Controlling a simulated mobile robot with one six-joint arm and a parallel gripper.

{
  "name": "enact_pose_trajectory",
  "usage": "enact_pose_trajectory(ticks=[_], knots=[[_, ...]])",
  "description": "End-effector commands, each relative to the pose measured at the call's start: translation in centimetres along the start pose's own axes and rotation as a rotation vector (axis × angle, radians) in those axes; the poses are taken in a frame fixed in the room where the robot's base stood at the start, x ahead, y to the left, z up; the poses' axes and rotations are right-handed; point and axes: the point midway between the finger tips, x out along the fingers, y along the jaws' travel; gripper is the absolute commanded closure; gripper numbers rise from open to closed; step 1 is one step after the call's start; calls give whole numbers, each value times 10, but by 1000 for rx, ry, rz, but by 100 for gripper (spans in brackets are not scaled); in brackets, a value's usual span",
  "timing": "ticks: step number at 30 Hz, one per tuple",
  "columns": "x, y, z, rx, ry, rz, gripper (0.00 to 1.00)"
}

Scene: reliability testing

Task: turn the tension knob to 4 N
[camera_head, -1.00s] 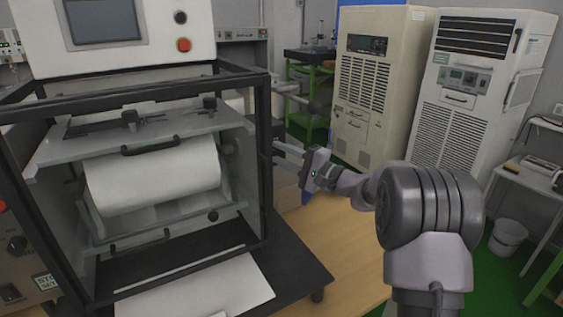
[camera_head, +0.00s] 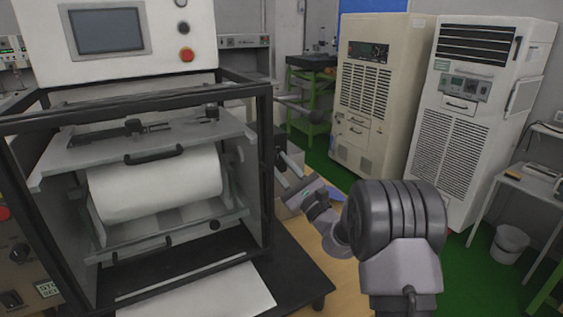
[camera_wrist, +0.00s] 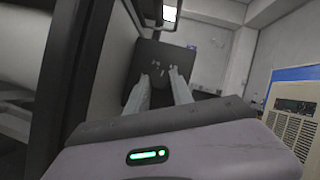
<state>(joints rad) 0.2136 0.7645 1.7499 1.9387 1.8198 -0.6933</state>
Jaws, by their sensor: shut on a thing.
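A dark panel (camera_wrist: 172,58) with small white marks stands ahead of my fingers in the wrist view. In the head view its dark edge (camera_head: 280,143) shows beside the right post of the machine frame. My gripper (camera_wrist: 161,76) has its two pale fingers at this panel, one on each side of a dark part that I take to be the tension knob; it blends into the panel. In the head view my gripper (camera_head: 281,166) is at the machine's right side, rolled to a slant. The knob's pointer and the scale values are too small to read.
The black machine frame (camera_head: 262,190) stands close to the left of my gripper, with a white roll (camera_head: 155,185) inside. A grey lever (camera_head: 310,108) sticks out above my gripper. Beige cabinets (camera_head: 372,90) stand at the back right.

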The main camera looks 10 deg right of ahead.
Motion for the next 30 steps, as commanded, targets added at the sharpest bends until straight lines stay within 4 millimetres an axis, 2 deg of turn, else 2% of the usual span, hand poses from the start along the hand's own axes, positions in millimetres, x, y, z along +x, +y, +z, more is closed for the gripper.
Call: enact_pose_trajectory(ticks=[12,30], knots=[[1,2,2,190,10,-95,100],[1,2,1,230,10,-116,100]])
